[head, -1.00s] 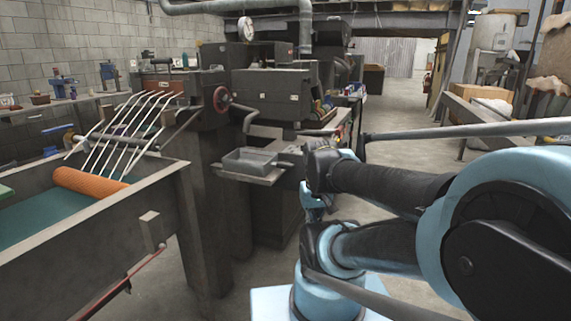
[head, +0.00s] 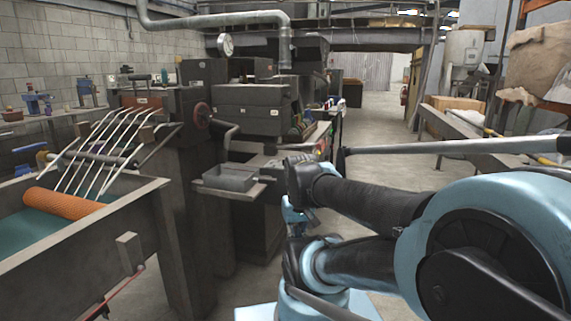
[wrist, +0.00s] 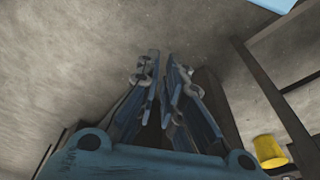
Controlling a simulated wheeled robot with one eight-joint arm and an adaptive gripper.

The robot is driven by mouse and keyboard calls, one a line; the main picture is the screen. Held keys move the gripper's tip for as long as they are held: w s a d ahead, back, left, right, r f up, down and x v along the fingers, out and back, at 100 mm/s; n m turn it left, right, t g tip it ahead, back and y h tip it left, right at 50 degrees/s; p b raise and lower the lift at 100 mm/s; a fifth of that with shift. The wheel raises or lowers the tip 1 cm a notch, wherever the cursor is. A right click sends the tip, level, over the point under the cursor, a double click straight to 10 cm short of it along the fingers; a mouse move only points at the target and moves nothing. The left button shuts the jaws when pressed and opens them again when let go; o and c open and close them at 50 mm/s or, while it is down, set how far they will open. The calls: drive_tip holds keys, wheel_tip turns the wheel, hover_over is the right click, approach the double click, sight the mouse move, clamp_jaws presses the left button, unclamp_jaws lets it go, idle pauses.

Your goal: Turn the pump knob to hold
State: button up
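A round dark-red knob or handwheel (head: 201,115) with a bent grey crank handle (head: 222,128) is on the dark machine's front post, left of centre. I cannot tell whether it is the pump knob, and no hold mark can be read. My gripper (head: 293,216) is small and partly hidden in the head view, pointing down, right of the knob and lower in the picture. In the wrist view, the fingers of my gripper (wrist: 167,62) are close together with a narrow gap and nothing between them. Concrete floor shows beyond them.
A grey tray (head: 229,177) on a ledge juts out below the knob. A trough with an orange mesh roll (head: 65,203) and bent metal rods stands at left. A yellow object (wrist: 269,151) shows low right in the wrist view. Open floor lies at back right.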

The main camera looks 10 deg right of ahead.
drive_tip(key=o, duration=0.8)
drive_tip(key=r, duration=0.2)
drive_tip(key=shift+w+r, duration=0.2)
drive_tip(key=shift+r, duration=0.1)
drive_tip(key=shift+c, duration=0.2)
wheel_tip(320, 180, up, 27)
drive_tip(key=n+g, duration=0.2)
drive_tip(key=n, duration=0.2)
hover_over(286, 162)
drive_tip(key=w, duration=0.1)
drive_tip(key=f, duration=1.7)
drive_tip(key=shift+d, duration=0.2)
drive_tip(key=shift+c, duration=0.3)
drive_tip(key=c, duration=1)
